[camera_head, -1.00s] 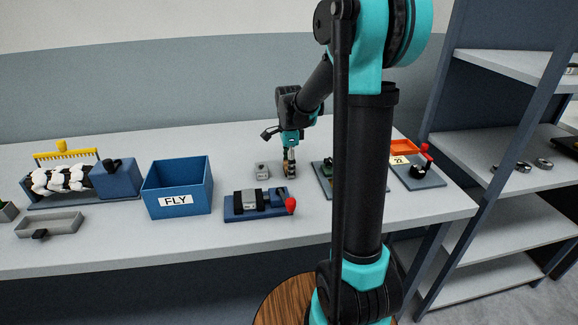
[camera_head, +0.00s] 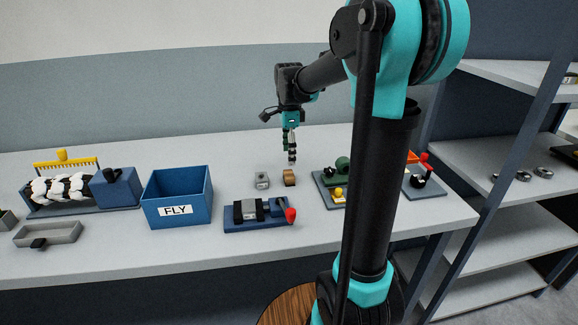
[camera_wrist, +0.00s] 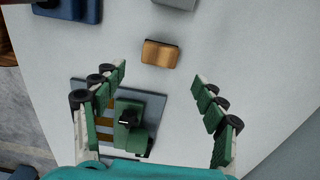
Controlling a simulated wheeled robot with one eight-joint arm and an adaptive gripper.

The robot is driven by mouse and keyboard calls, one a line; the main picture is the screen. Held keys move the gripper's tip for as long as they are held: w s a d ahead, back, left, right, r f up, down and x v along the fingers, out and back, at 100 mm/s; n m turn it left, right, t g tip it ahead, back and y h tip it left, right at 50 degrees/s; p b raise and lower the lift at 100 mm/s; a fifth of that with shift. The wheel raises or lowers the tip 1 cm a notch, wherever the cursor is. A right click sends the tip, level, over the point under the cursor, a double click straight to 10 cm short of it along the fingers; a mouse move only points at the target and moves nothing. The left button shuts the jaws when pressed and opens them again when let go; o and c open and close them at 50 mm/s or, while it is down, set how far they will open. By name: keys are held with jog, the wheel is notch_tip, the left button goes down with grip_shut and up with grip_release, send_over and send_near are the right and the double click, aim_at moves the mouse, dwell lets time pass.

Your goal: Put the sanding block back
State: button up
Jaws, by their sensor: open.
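The sanding block is most likely the small brown block (camera_head: 289,177) with a dark edge. It rests on the table right of a small grey block (camera_head: 262,180). It also shows in the wrist view as a tan block (camera_wrist: 161,54) near the top middle. My gripper (camera_head: 290,160) hangs above the brown block in the head view, apart from it. In the wrist view my gripper (camera_wrist: 160,82) has its green-padded fingers spread wide with nothing between them. The block lies beyond the fingertips.
A blue bin marked FLY (camera_head: 168,222) stands left. A blue fixture with a red knob (camera_head: 240,226) sits in front of the blocks. A board with a green machine (camera_head: 322,190) is at right, partly behind my arm. A grey tray (camera_head: 25,236) lies far left. Shelves (camera_head: 470,203) stand right.

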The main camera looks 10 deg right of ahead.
jog(key=shift+r, duration=1.45)
